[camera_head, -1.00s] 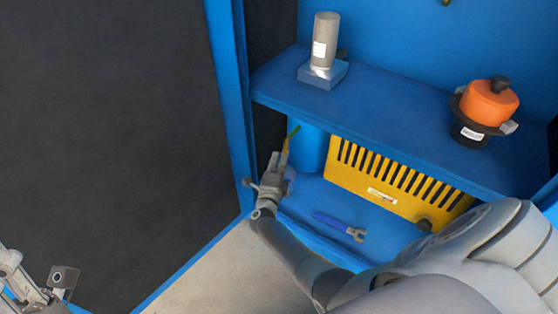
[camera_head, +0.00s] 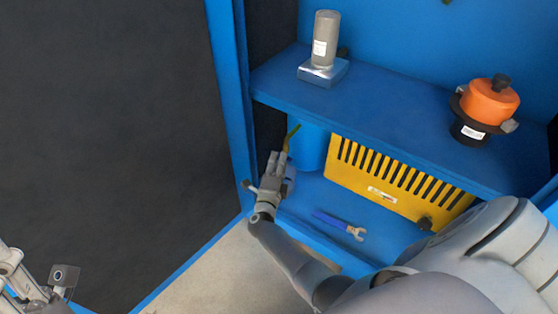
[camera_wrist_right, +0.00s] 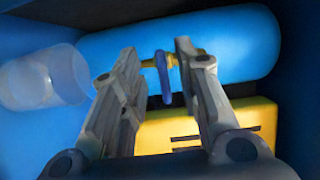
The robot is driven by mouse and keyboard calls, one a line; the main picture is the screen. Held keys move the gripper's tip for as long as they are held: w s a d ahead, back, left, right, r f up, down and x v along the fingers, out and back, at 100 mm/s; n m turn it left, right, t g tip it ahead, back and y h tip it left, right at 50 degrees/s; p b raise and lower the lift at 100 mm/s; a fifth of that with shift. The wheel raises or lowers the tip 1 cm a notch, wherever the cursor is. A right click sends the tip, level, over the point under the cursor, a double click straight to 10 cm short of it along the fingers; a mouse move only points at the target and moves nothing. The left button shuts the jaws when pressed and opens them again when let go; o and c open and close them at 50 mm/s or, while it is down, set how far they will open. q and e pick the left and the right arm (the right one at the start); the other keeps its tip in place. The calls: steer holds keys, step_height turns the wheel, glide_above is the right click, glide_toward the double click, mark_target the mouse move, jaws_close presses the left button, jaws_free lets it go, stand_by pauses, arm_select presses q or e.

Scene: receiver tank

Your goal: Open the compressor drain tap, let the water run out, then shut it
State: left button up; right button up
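The blue tank (camera_head: 311,150) stands behind the left end of the lower bay; it fills the top of the right wrist view (camera_wrist_right: 235,45). The drain tap (camera_wrist_right: 172,60) has a yellow body and a blue lever (camera_wrist_right: 163,78). My right gripper (camera_head: 276,158) is at the tap. In the right wrist view its two fingers (camera_wrist_right: 157,62) stand apart, with the lever between them; I see no clear grip on it. A clear cup (camera_wrist_right: 45,78) is left of the fingers. No water stream is visible. My left gripper (camera_head: 35,288) is partly in view at the lower left, its fingers unclear.
A yellow slotted cover (camera_head: 385,185) is right of the tank. A blue-handled wrench (camera_head: 335,222) lies on the bay floor. The shelf (camera_head: 380,120) above carries a grey cylinder (camera_head: 325,42) and an orange-topped part (camera_head: 488,102). A blue post (camera_head: 232,100) stands close on the left.

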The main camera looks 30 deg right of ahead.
steer(key=v, duration=0.6)
steer(key=shift+r, duration=0.1)
stand_by(0.3)
